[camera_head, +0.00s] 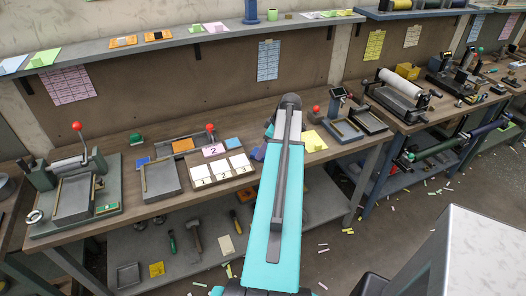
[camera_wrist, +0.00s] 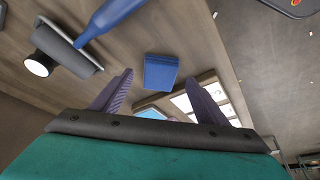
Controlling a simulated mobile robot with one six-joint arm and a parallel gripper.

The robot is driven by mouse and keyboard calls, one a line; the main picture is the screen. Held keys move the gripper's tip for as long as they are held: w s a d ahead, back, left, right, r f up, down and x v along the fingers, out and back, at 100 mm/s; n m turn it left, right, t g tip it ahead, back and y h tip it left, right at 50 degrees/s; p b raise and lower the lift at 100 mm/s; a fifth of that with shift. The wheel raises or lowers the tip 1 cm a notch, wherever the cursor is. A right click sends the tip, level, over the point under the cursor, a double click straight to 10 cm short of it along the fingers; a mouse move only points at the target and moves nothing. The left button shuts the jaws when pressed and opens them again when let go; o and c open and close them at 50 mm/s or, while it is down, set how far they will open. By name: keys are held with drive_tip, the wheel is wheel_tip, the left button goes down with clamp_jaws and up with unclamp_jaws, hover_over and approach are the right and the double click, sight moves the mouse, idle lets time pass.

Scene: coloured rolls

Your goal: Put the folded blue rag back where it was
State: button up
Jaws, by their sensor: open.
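The folded blue rag (camera_wrist: 160,71) lies flat on the wooden workbench in the wrist view, a small dark blue rectangle just beyond my fingertips. My gripper (camera_wrist: 159,77) is open and empty, with its two purple fingers spread to either side of the rag in the picture. The rag seems apart from both fingers; the exact height above it cannot be told. In the head view my teal arm reaches over the bench, and a purple-blue patch (camera_head: 258,153) beside it seems to be part of my gripper. I cannot make out the rag there.
In the wrist view a grey part with a blue handle (camera_wrist: 108,14) is close by.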

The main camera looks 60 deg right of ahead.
drive_tip(key=b+v, duration=0.2)
drive_tip(key=v, duration=0.9)
drive_tip(key=shift+b, duration=0.4)
drive_tip(key=shift+w+r, duration=0.1)
drive_tip(key=shift+r, duration=0.15)
